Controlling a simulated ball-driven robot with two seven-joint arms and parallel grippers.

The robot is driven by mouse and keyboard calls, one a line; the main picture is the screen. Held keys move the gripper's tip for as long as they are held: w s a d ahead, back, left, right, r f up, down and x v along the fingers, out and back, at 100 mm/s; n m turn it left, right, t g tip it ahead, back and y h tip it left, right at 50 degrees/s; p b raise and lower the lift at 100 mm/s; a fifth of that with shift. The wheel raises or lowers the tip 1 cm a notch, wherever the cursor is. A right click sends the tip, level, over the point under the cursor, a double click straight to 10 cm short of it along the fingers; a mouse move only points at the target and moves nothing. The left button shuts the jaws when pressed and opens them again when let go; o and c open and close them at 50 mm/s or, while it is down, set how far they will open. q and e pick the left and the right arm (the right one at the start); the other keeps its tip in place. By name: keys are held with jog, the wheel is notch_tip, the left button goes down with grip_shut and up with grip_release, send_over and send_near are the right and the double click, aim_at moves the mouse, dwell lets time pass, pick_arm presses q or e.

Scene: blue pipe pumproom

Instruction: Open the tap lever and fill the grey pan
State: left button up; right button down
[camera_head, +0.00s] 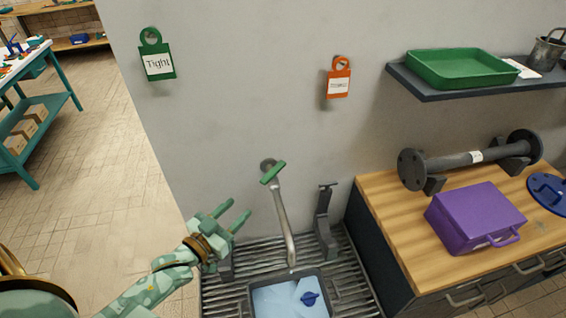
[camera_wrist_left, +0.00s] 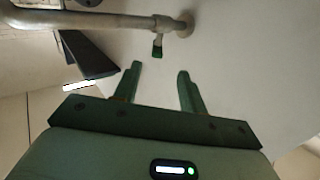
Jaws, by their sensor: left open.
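The tap (camera_head: 283,215) comes out of the wall and its spout bends down over the sink. Its green lever (camera_head: 272,173) sits at the wall end, tilted up to the right. My left gripper (camera_head: 243,214) is open and empty, to the left of the tap and below the lever, apart from both. In the left wrist view the lever (camera_wrist_left: 157,52) shows just beyond and between the open fingertips (camera_wrist_left: 159,68). Under the spout, a grey-rimmed square pan or basin (camera_head: 326,287) shows light blue inside, with a dark blue knobbed piece (camera_head: 310,298). I cannot tell the water level.
A slatted grey drainer (camera_head: 350,278) surrounds the basin. A dark upright fixture (camera_head: 324,225) stands right of the tap. A wooden counter (camera_head: 395,225) holds a purple box (camera_head: 470,215) and a flanged pipe (camera_head: 450,161). The shelf (camera_head: 440,94) holds a green tray (camera_head: 462,70) and a grey pot (camera_head: 546,52).

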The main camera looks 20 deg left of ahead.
aim_at(272, 175)
pick_arm(q)
jog(key=shift+n, duration=0.3)
jog(key=w+d, duration=0.1)
jog(key=w, duration=0.4)
jog(key=w+d+b, duration=0.1)
jog(key=w, duration=0.4)
jog(key=w+d, duration=0.1)
jog(key=w, duration=0.4)
jog(key=shift+w+d+r, duration=0.2)
jog(key=shift+w+r, duration=0.05)
jog(key=shift+w, duration=0.1)
jog(key=shift+c, duration=0.6)
grip_shut()
jog(key=shift+r, duration=0.1)
pick_arm(e)
jog(key=shift+s+a+f, duration=0.1)
jog(key=shift+s+f, duration=0.55)
jog(key=shift+f, duration=0.05)
